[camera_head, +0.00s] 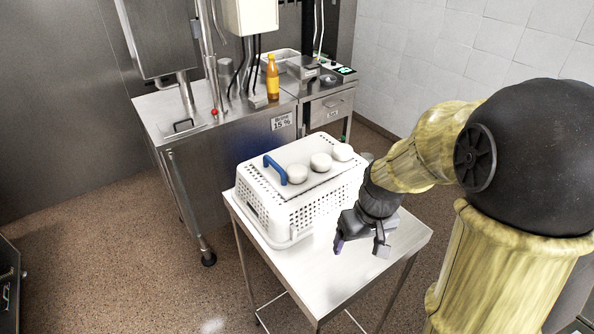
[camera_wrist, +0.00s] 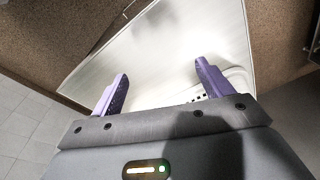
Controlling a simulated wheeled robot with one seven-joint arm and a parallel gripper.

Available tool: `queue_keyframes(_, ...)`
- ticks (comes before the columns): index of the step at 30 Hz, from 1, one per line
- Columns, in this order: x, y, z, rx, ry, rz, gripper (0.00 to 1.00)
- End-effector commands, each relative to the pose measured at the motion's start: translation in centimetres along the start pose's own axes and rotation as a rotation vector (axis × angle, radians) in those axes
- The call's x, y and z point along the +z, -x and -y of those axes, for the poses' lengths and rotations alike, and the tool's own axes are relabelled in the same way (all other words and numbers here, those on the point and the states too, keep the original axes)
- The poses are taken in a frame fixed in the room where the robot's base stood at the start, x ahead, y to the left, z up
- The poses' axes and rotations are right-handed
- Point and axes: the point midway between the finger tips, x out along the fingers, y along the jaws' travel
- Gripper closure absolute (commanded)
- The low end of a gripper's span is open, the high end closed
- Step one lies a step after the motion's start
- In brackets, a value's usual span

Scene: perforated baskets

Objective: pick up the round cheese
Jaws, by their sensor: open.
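Three round white cheeses lie in a row on top of an upturned-looking white perforated basket: a left cheese (camera_head: 297,173), a middle cheese (camera_head: 320,162) and a right cheese (camera_head: 343,152). The white basket (camera_head: 262,212) stands on a small steel table (camera_head: 330,285). My gripper (camera_head: 360,247) is open and empty, to the right of and in front of the basket, above the bare part of the table. In the wrist view, the purple fingers of my gripper (camera_wrist: 160,85) are apart over the tabletop (camera_wrist: 165,45). No cheese shows in the wrist view.
A blue handle (camera_head: 275,170) stands up on the basket top, close to the left cheese. Behind is a steel counter (camera_head: 200,140) with an orange bottle (camera_head: 272,78) and a scale (camera_head: 303,68). The table's right front part is clear.

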Motion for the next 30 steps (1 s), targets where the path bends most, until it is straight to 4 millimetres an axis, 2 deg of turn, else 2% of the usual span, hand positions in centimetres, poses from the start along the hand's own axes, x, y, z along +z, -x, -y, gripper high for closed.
queue_keyframes(1,-1.9,0.5,-0.3,-0.034,0.049,0.02,0.21)
queue_keyframes(8,-9.1,1.9,-0.6,-0.253,0.337,0.054,0.21)
queue_keyframes(12,-13.2,3.1,-0.9,-0.411,0.526,0.005,0.21)
queue_keyframes(18,-18.1,5.3,-2.0,-0.627,0.805,-0.155,0.21)
queue_keyframes(24,-21.7,8.2,-4.3,-0.797,1.088,-0.418,0.21)
queue_keyframes(30,-23.1,10.4,-6.7,-0.869,1.301,-0.663,0.21)
